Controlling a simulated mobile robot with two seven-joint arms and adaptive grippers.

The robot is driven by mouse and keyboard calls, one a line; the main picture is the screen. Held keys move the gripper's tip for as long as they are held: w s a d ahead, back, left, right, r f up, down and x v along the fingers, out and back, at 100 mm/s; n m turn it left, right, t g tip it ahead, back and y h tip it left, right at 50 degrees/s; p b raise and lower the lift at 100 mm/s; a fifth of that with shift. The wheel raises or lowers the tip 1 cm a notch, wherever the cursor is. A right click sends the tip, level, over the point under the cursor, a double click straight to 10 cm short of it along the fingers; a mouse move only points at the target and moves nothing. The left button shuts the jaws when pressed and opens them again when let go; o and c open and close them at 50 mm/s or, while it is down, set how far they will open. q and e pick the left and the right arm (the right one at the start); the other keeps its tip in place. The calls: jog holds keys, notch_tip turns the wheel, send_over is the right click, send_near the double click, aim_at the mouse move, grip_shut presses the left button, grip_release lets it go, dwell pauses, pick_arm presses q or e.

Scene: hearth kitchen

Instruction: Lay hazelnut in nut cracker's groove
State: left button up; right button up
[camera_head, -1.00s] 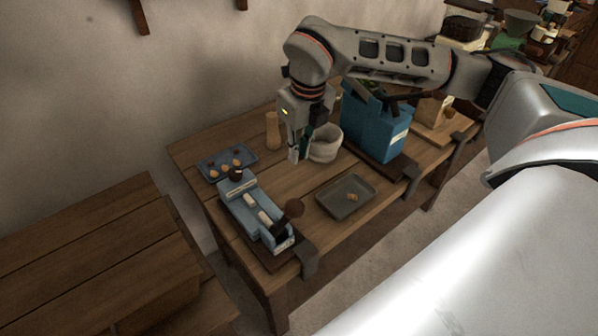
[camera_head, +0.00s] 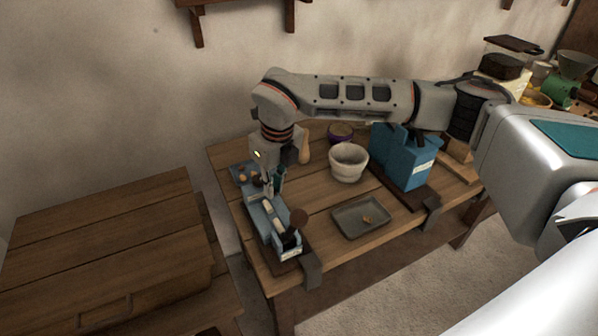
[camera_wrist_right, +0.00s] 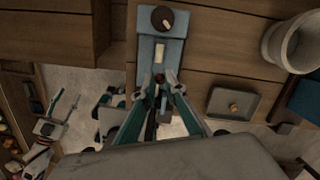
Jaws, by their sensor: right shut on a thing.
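The nut cracker (camera_head: 262,220) is a pale blue block with cream inner pieces and a dark brown round knob. It stands at the left end of the wooden table and also shows in the right wrist view (camera_wrist_right: 174,65). My right gripper (camera_head: 274,190) points down over its far part. In the right wrist view the fingertips (camera_wrist_right: 160,82) are close together over the body, near the cream block. They are shut on a small brown thing, taken as the hazelnut, mostly hidden between them. Whether it touches the groove I cannot tell. My left gripper is not in view.
A blue tray (camera_head: 236,170) with nuts lies behind the cracker, partly hidden by my gripper. A grey tray (camera_head: 345,221) holding a small nut piece, a pale bowl (camera_head: 348,160) and a blue box (camera_head: 400,165) stand to the right. Bare table lies between cracker and grey tray.

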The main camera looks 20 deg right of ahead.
aim_at(272, 217)
jog(key=shift+a+f, duration=0.3)
jog(key=shift+a, duration=0.1)
notch_tip(272, 217, down, 3)
jog(key=shift+r+b, duration=0.1)
jog(key=shift+b, duration=0.65)
jog(key=shift+f+b, duration=0.35)
jog(key=shift+f, duration=0.25)
jog(key=shift+f+b, duration=0.9)
jog(key=shift+f, duration=0.7)
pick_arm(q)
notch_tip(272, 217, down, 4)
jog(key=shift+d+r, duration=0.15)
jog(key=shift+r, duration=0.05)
pick_arm(e)
jog(key=shift+s, duration=0.1)
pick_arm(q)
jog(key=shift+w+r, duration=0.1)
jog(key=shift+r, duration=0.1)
pick_arm(e)
jog(key=shift+s+f, duration=0.15)
jog(key=shift+f, duration=0.05)
jog(key=o, duration=0.7)
